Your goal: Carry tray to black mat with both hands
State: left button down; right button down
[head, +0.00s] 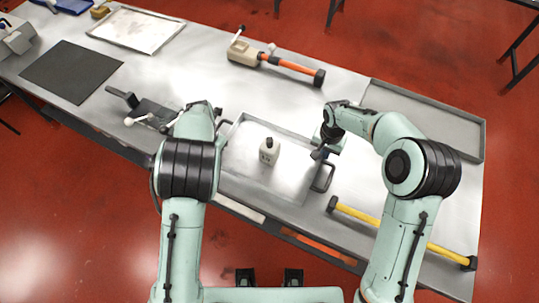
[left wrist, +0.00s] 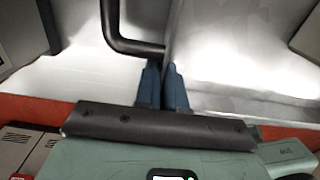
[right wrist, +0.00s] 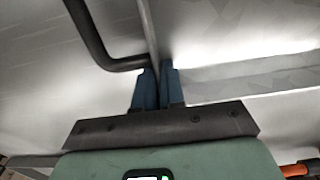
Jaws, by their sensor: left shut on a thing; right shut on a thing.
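The tray (head: 290,185) is a shallow grey metal tray in the middle of the bench in the head view, with a black handle (head: 323,178) on its right side. A small pale bottle with a dark cap (head: 269,152) stands upright in it. My right gripper (head: 322,153) is shut on the tray's right side wall beside the handle, as the right wrist view (right wrist: 157,68) shows. My left gripper (left wrist: 165,66) is shut on the tray's other side wall beside a black handle bar; my arm mostly hides it in the head view. The black mat (head: 72,72) lies flat and empty at the left.
A dark tool with pale knobs (head: 150,114) lies between the tray and mat. An orange-handled tool (head: 290,66) lies behind the tray. Another shallow tray (head: 430,115) is at right, a framed tray (head: 138,30) at back left. A yellow bar (head: 400,232) lies front right.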

pick_arm(q)
jog(key=shift+w+r, duration=0.1)
jog(key=shift+r, duration=0.05)
pick_arm(e)
jog(key=shift+w+r, duration=0.1)
jog(key=shift+r, duration=0.05)
